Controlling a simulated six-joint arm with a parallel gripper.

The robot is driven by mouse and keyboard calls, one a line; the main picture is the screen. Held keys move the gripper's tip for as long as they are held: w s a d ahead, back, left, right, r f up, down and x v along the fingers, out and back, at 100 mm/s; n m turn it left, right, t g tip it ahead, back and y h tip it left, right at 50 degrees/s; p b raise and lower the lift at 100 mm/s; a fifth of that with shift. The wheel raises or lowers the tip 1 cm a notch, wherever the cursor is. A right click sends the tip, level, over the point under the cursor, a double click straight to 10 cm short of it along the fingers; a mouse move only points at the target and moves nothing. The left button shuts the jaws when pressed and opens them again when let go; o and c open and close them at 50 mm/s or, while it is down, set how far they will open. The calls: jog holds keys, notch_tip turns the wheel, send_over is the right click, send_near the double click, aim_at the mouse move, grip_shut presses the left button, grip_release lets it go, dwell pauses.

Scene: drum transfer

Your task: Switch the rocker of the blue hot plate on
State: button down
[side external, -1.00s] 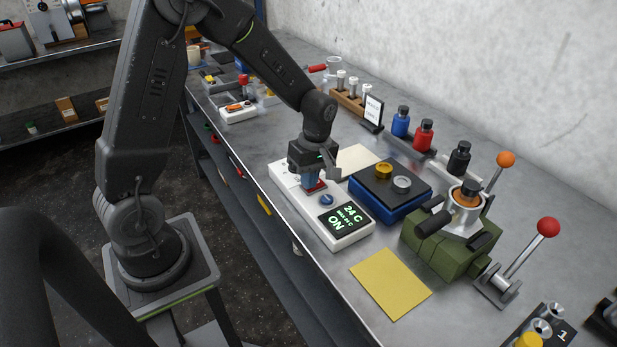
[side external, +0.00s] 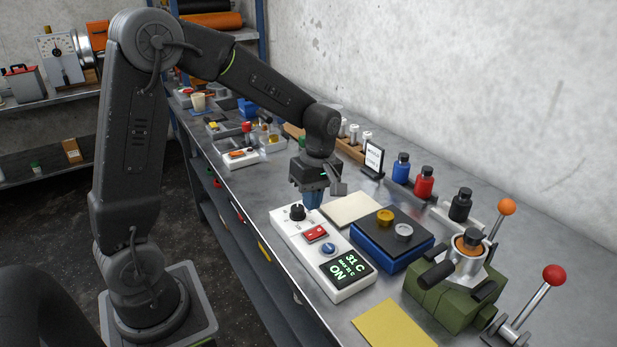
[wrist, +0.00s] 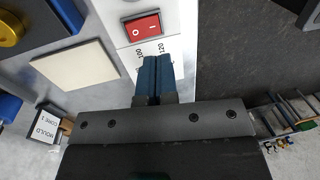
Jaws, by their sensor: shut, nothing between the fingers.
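The blue hot plate (side external: 371,257) has a dark top and stands on the bench. Its white control box (side external: 341,293) lies beside it, with a black dial (side external: 297,212), a red rocker (side external: 316,233), a blue knob (side external: 328,249) and a display (side external: 346,268) that reads 31 C and ON. The red rocker also shows in the wrist view (wrist: 142,27), marked O and I. My gripper (side external: 313,203) is shut and empty, its blue fingertips above the box near the dial and rocker. In the wrist view the fingertips (wrist: 156,62) point toward the rocker, apart from it in the picture.
A gold weight (side external: 385,216) and a silver one (side external: 403,231) sit on the plate's top. A cream pad (side external: 350,209) lies behind the box. A green clamp fixture (side external: 455,290) and a yellow sheet (side external: 393,325) are at the right. Bottles stand along the back.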

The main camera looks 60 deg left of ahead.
notch_tip(320, 180, up, 7)
jog(key=s, duration=0.1)
jog(key=shift+f, duration=0.15)
jog(key=s+d+r+m+t, duration=0.2)
jog(key=s+d+m+t, duration=0.1)
jog(key=s+m, duration=0.4)
jog(key=s+d+r+m+t, duration=0.3)
jog(key=s+m, duration=0.4)
jog(key=m, duration=0.4)
jog(key=shift+d+t, duration=0.6)
jog(key=shift+d, duration=0.35)
